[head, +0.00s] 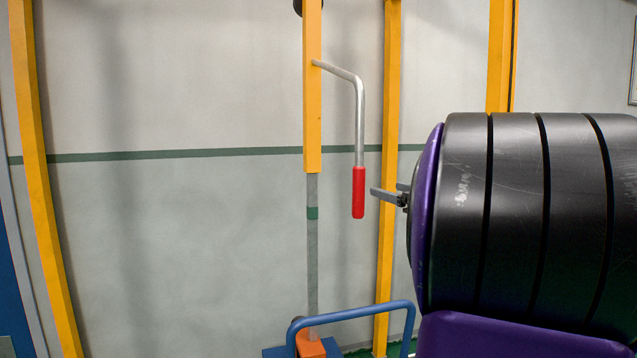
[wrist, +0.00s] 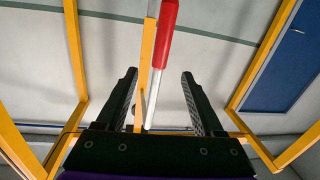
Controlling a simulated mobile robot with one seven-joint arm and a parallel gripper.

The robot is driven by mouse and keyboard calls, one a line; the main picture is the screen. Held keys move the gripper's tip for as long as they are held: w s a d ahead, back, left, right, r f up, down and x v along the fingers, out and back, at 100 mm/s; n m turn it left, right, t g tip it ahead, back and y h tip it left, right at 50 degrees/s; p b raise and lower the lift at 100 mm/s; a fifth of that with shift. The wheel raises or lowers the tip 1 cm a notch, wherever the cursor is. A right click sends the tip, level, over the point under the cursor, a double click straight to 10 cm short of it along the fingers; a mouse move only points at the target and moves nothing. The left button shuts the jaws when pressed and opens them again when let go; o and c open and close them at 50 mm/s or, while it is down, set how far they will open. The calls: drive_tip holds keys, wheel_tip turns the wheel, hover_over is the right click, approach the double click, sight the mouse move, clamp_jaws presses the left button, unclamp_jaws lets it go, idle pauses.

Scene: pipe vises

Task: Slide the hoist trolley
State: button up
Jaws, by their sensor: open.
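The hoist hangs as a yellow upright bar (head: 312,100) with a dark wheel (head: 297,6) at its top, cut off by the frame edge. A bent grey crank rod (head: 358,110) comes off the bar and ends in a red grip (head: 358,192) pointing down. My gripper (head: 385,189) is just right of the red grip in the head view, apart from it. In the wrist view the open, empty fingers (wrist: 159,72) point toward the red grip (wrist: 166,35), which shows in the gap between them, seemingly just beyond the tips. The trolley's upper part is out of view.
Yellow frame posts stand at left (head: 42,190) and behind my gripper (head: 388,60). A grey strap (head: 312,250) runs below the bar toward an orange block (head: 311,345) beside a blue tube rail (head: 355,312). The wall (head: 190,230) leaves open room left of the hoist.

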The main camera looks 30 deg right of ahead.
drive_tip(key=w+d+b, duration=0.1)
drive_tip(key=w, duration=1.5)
drive_tip(key=shift+w+d+f+m+y, duration=0.15)
drive_tip(key=shift+w+m+y, duration=0.15)
drive_tip(key=shift+w, duration=0.05)
clamp_jaws()
idle(0.9)
